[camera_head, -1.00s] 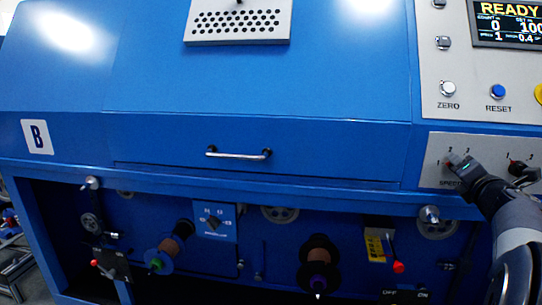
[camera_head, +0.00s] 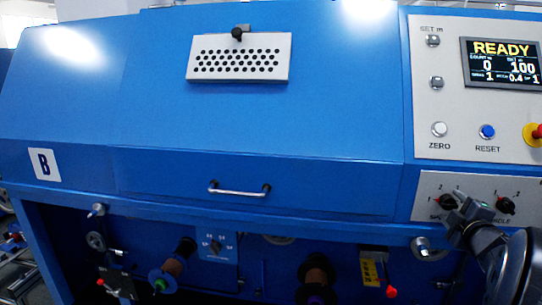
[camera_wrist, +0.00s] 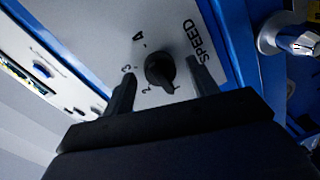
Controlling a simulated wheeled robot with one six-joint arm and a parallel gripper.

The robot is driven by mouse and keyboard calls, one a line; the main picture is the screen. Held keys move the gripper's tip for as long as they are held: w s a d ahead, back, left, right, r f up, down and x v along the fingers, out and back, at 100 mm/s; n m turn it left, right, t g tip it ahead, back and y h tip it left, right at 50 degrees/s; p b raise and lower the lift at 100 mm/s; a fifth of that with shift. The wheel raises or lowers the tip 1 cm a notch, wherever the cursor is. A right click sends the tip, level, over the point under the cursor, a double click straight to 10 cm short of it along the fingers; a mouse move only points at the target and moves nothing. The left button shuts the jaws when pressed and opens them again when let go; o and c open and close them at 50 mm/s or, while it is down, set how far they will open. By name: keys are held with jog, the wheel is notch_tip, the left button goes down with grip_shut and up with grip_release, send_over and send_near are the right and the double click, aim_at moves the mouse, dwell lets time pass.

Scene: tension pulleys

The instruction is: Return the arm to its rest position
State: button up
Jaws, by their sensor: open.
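My gripper (camera_head: 462,203) is at the lower right of the head view, in front of the lower control panel (camera_head: 428,190). In the wrist view its two dark fingers (camera_wrist: 158,88) stand apart, with the black speed knob (camera_wrist: 160,70) showing between them. The fingers do not appear to touch the knob. In the head view the speed knob (camera_head: 447,202) is partly hidden by my gripper. My arm comes in from the lower right corner.
A second black knob (camera_head: 505,205) sits close to the right of my gripper. Above are the READY display (camera_head: 502,62), the zero button (camera_head: 439,129), the blue reset button (camera_head: 487,132) and a red-yellow stop button (camera_head: 535,134). A metal handle (camera_head: 240,190) sticks out from the blue cover. Pulleys and spools fill the bay below.

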jog(key=m+p, duration=0.2)
jog(key=m, duration=0.2)
jog(key=shift+p, duration=0.3)
